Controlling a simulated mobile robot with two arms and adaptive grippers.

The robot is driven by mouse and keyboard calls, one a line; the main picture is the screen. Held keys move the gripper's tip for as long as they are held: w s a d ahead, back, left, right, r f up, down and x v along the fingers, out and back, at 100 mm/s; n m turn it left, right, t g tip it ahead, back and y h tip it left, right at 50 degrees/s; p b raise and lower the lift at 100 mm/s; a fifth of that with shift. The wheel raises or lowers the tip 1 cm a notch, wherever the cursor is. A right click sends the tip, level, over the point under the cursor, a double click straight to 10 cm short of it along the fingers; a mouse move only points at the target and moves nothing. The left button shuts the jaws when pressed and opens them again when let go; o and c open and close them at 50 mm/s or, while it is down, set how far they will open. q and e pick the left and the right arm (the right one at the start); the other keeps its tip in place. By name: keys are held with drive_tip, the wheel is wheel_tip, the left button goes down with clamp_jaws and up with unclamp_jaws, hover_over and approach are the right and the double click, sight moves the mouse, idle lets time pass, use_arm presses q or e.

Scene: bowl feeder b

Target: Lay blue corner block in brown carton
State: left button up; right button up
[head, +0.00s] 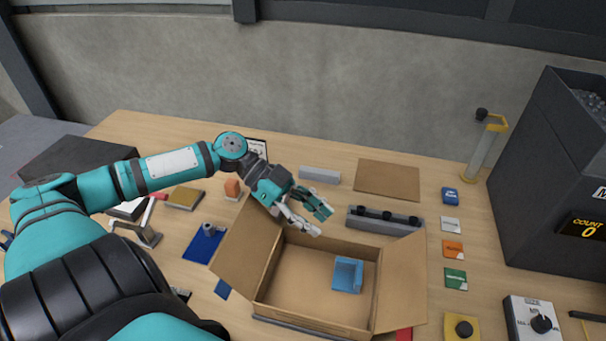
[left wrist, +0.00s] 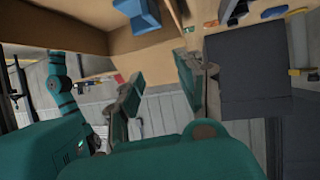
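The blue corner block (head: 347,275) lies inside the open brown carton (head: 313,317), on its floor toward the right side. The block also shows at the top of the left wrist view (left wrist: 148,22). My left gripper (head: 321,222) is above the carton's back left part, up and left of the block and apart from it. Its fingers are spread with nothing between them; they also show apart in the left wrist view (left wrist: 158,92). My right gripper does not show clearly in either view.
A grey bar with black knobs (head: 383,218) stands just behind the carton. Several coloured cards (head: 454,249) lie to its right, beside a dark feeder housing (head: 545,165). A blue holder (head: 206,243) is left of the carton. A flat cardboard sheet (head: 388,180) lies at the back.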

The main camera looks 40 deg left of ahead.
use_arm(q)
drive_tip(key=shift+v, duration=1.6)
drive_tip(key=shift+d, duration=0.1)
